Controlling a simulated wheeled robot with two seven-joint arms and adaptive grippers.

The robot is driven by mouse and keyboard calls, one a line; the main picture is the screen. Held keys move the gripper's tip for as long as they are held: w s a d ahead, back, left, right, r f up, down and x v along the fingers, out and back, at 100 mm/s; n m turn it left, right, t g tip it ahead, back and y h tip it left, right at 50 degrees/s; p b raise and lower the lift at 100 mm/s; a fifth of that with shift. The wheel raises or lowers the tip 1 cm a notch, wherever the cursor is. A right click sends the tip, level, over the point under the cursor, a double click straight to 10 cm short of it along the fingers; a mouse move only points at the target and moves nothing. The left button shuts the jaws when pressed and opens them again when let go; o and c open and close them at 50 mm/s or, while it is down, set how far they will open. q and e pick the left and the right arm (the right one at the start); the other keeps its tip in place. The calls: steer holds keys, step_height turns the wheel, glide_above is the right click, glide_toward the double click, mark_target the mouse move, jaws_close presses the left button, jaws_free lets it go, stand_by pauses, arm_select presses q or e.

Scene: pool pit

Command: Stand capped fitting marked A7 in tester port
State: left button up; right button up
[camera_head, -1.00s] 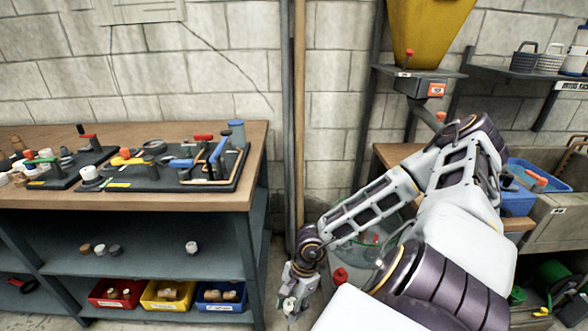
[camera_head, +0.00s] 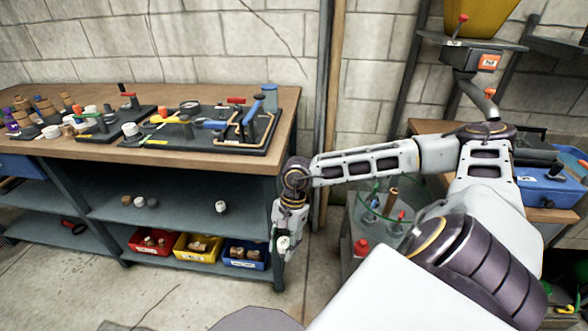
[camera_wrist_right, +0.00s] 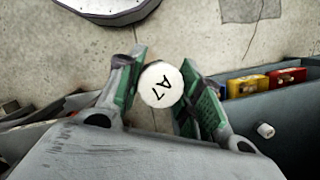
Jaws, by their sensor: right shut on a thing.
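My right gripper (camera_head: 283,250) hangs beside the right end of the workbench, low near its shelf. Tester boards (camera_head: 225,142) with valves, levers and pipes lie on the wooden bench top (camera_head: 200,165). I cannot tell which port there is the tester port. My left gripper is not in view.
The shelf below holds small fittings (camera_head: 221,207), and red (camera_head: 142,244), yellow (camera_head: 183,255) and blue (camera_head: 230,263) bins stand lower. A glass vessel (camera_head: 372,195) stands behind my right arm.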

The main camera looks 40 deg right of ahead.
steer(key=shift+w+a+r+n+g+h, duration=0.75)
steer(key=shift+w+a+r+n, duration=1.75)
steer(key=shift+w+r+n, duration=2.4)
steer(key=shift+w+a+r+n+g+h, duration=0.75)
steer(key=shift+w+a+r+n, duration=1.95)
steer(key=shift+w+r, duration=4.05)
arm_select(q)
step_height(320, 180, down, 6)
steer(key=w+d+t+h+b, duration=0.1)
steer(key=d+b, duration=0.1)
steer(key=b, duration=0.2)
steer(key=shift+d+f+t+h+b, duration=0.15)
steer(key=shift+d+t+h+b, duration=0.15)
steer(key=shift+b, duration=0.05)
arm_select(e)
steer(key=shift+w+d+f, duration=0.1)
steer(key=shift+d+f, duration=0.05)
steer(key=shift+f, duration=1.25)
steer(key=shift+w+d+f, duration=0.1)
steer(key=shift+d+f, duration=0.05)
steer(key=shift+f, duration=1.25)
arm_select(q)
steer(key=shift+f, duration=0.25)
arm_select(e)
steer(key=shift+f, duration=0.2)
